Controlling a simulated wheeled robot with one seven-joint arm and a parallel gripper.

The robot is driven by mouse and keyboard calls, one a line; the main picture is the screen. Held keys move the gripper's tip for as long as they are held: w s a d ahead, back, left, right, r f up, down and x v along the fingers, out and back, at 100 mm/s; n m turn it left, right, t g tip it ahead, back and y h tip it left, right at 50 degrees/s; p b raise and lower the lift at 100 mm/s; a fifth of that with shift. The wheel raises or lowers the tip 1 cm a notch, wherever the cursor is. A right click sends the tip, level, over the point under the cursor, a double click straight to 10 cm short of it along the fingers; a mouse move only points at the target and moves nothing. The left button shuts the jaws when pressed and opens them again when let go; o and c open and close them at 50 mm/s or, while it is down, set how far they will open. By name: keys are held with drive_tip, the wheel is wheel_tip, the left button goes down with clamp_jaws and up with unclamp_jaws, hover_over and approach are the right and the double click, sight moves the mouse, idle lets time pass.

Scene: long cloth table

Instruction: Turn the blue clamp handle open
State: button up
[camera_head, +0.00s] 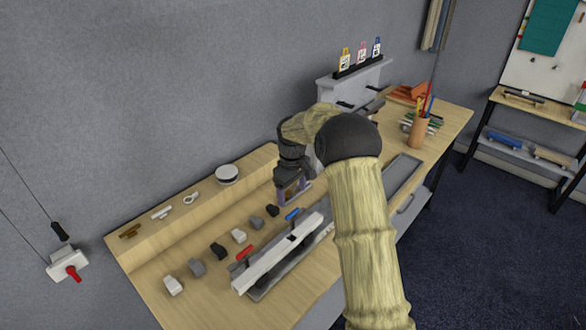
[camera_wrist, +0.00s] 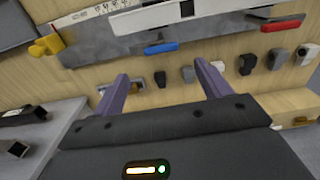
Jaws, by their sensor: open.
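The blue clamp handle (camera_head: 292,214) is a short bar near the far side of a long grey and white rail fixture (camera_head: 278,256) on the wooden table. In the wrist view the blue handle (camera_wrist: 161,48) lies roughly level across the picture, beyond my fingertips and between their lines. My gripper (camera_head: 293,191) hangs over the table just behind the handle in the head view. My arm covers part of the fixture's right end in the head view.
A red handle (camera_head: 244,252) sits on the same fixture, left of the blue one. Several small grey, black and white blocks (camera_head: 196,267) stand in a row behind the fixture. A raised shelf (camera_head: 150,227) runs along the wall. A pencil cup (camera_head: 418,132) stands to the right.

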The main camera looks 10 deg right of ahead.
wheel_tip(320, 180, up, 10)
drive_tip(key=b, duration=0.1)
drive_tip(key=shift+s, duration=0.2)
drive_tip(key=s+f+m+t, duration=0.1)
drive_tip(key=s+f+m, duration=0.2)
drive_tip(key=s, duration=1.2)
drive_tip(key=s+d+f+m+t, duration=0.1)
drive_tip(key=s+f+m, duration=0.2)
drive_tip(key=s, duration=1.2)
drive_tip(key=shift+m+t, duration=0.3)
drive_tip(key=shift+m, duration=0.4)
drive_tip(key=shift+d+f, duration=0.1)
